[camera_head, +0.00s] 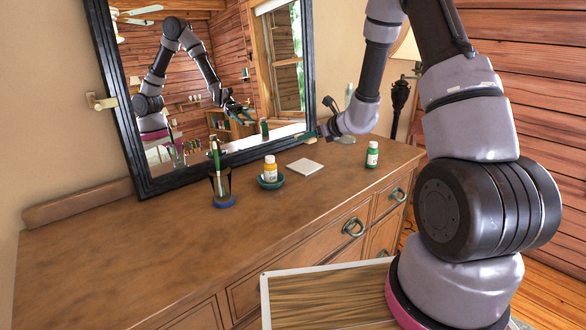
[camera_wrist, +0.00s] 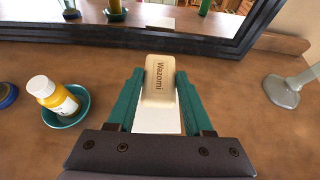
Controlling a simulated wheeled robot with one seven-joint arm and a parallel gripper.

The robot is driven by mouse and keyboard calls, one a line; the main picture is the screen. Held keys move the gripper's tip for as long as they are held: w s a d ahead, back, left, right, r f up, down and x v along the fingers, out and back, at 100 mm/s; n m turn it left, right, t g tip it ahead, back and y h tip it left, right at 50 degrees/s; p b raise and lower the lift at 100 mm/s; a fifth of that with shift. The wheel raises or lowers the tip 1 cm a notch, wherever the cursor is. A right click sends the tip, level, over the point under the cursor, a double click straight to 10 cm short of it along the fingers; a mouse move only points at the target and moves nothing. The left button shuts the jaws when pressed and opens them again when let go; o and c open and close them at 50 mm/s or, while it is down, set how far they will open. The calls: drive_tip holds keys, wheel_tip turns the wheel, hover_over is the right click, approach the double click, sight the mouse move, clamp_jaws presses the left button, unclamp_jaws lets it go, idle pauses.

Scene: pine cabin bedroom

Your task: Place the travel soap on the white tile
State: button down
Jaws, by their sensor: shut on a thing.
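The travel soap (camera_wrist: 160,82) is a beige bar with dark lettering, seen in the wrist view. My gripper (camera_wrist: 160,78) has teal fingers closed on its two sides. The white tile (camera_head: 305,166) lies flat on the dresser top in front of the mirror. In the wrist view the tile (camera_wrist: 158,123) shows between the fingers, partly hidden by the soap. The soap appears over the tile there; the gap between them cannot be judged. In the head view my gripper (camera_head: 313,134) is small and partly hidden by my wrist, above and behind the tile.
Left of the tile, a yellow bottle (camera_head: 270,169) stands in a teal dish (camera_head: 261,183). Further left is a toothbrush cup (camera_head: 220,187). The black-framed mirror (camera_head: 215,160) is close behind. The dresser's left top (camera_head: 110,245) is clear.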

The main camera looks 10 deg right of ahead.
wheel_tip(320, 180, down, 10)
drive_tip(key=shift+r, duration=0.25)
idle(0.3)
drive_tip(key=shift+c, duration=1.5)
unclamp_jaws()
drive_tip(key=shift+f, duration=0.1)
